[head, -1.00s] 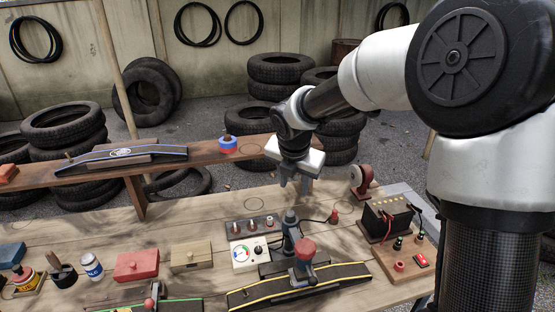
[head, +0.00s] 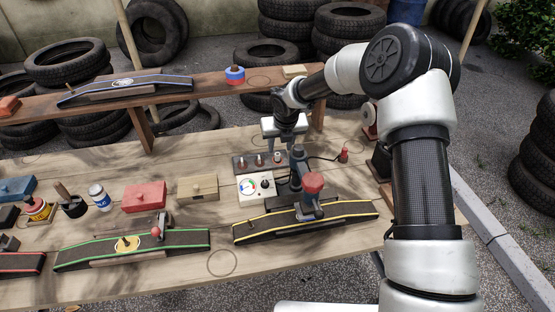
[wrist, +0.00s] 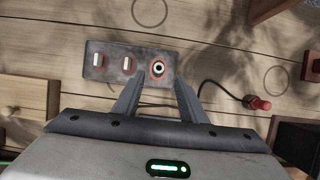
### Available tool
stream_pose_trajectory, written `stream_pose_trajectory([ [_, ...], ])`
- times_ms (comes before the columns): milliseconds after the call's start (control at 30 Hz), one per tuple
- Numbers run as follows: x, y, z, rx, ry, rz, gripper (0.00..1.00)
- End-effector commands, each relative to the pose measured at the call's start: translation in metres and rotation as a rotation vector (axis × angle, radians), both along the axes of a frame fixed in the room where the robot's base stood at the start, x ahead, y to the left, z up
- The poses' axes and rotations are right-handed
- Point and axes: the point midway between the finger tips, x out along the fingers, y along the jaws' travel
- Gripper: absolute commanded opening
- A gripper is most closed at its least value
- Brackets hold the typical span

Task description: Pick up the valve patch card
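No object is clearly readable as the valve patch card. A yellow oval patch with a dark knob (head: 127,245) lies on the green-edged strip (head: 185,238) at the front left of the bench, well away from my gripper. My gripper (head: 287,147) is over a dark plate (head: 240,165) with several small upright pegs. In the wrist view, its fingers (wrist: 160,76) are apart, with nothing seen held between them. The plate (wrist: 110,73) lies below them, and its right-hand peg (wrist: 158,68), a ringed one, shows between the fingertips. The height gap is hard to judge.
A gauge box (head: 254,188) and a red-topped press (head: 313,183) over a yellow-edged strip (head: 365,208) stand close to my gripper. A red plug (head: 344,155) on a black cable lies to the right. A raised shelf (head: 210,90) runs behind.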

Motion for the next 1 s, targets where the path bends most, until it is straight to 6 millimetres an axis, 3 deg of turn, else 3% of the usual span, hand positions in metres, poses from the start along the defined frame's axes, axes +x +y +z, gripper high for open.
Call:
stream_pose_trajectory([
  [167,0.004,0.002,-0.011,0.000,0.001,-0.001,0.38],
  [500,0.019,0.009,-0.052,0.000,0.001,-0.001,0.38],
  [767,0.021,0.009,-0.054,0.001,-0.001,-0.001,0.38],
  [1000,0.021,0.009,-0.054,0.000,0.000,-0.001,0.01],
])
